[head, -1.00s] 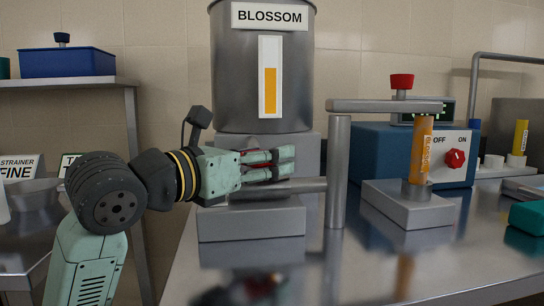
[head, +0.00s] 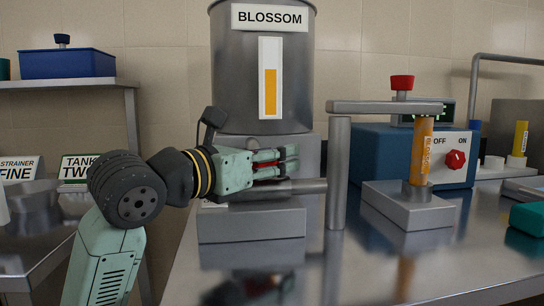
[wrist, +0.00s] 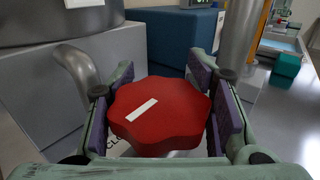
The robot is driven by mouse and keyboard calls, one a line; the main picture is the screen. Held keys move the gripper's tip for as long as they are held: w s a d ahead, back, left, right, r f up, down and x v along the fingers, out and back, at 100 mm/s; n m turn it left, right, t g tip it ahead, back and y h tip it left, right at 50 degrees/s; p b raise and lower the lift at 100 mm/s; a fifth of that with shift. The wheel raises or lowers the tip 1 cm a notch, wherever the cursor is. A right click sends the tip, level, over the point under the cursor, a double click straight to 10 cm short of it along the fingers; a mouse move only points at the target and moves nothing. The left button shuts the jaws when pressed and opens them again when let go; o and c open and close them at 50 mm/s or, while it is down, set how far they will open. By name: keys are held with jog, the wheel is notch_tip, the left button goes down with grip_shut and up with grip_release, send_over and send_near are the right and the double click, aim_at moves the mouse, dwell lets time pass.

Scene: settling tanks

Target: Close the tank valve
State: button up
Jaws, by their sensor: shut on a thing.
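The tank valve is a red lobed knob (wrist: 160,112) with a white bar mark on top, seen large in the wrist view. The bar slants up to the right. My gripper (wrist: 163,74) has its purple-padded fingers on both sides of the knob and is shut on it. In the head view my gripper (head: 288,164) reaches in from the left, below the BLOSSOM tank (head: 228,80), with a little of the red knob (head: 266,172) showing between the fingers. A label under the knob is mostly hidden; only "CLO" can be read in the wrist view.
A grey pipe (head: 339,175) rises right of my gripper. An orange tube (head: 421,150) stands on a grey block, with a blue box (head: 375,142) with a red dial behind it. The steel bench front is clear. A TANK TWO sign (head: 88,168) stands left.

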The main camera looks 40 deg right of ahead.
jog(key=shift+c, duration=1)
